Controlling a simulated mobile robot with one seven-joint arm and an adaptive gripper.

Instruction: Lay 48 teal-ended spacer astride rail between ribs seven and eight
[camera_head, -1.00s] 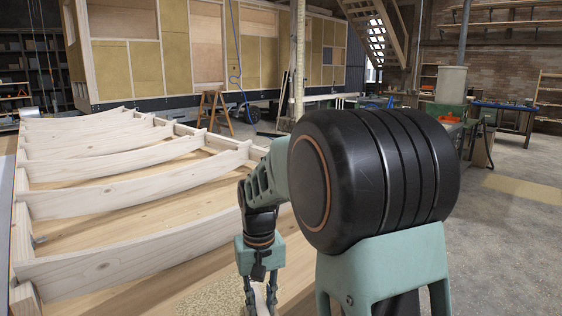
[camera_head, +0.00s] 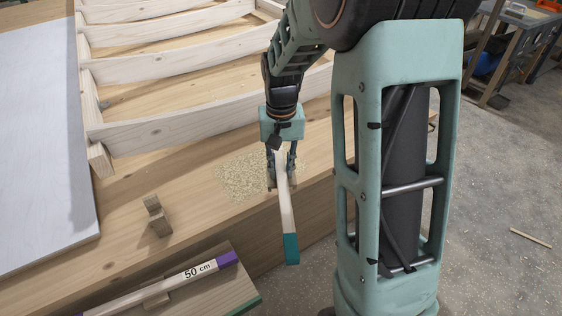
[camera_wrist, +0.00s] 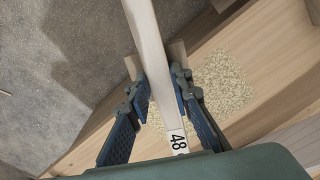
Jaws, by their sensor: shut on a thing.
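The spacer (camera_head: 287,215) is a pale wooden stick with a teal end (camera_head: 291,248). My gripper (camera_head: 282,178) is shut around it, and the teal end sticks out toward the front of the bench. In the wrist view the spacer (camera_wrist: 149,40) runs between both fingers (camera_wrist: 160,88), with a "48" label near the palm. Small brown wood pieces show beside the fingertips; I cannot tell if the spacer touches them. Pale curved ribs (camera_head: 230,110) stand in a frame behind the gripper, joined at left by a long rail (camera_head: 86,72). Rib numbers are not readable.
A purple-ended "50 cm" stick (camera_head: 190,273) lies on a board at front left. A notched wood block (camera_head: 156,215) stands on the bench (camera_head: 200,215). Sawdust (camera_head: 243,175) lies beside the gripper. A white panel (camera_head: 40,150) lies at left. A loose wood strip (camera_head: 530,238) is on the floor.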

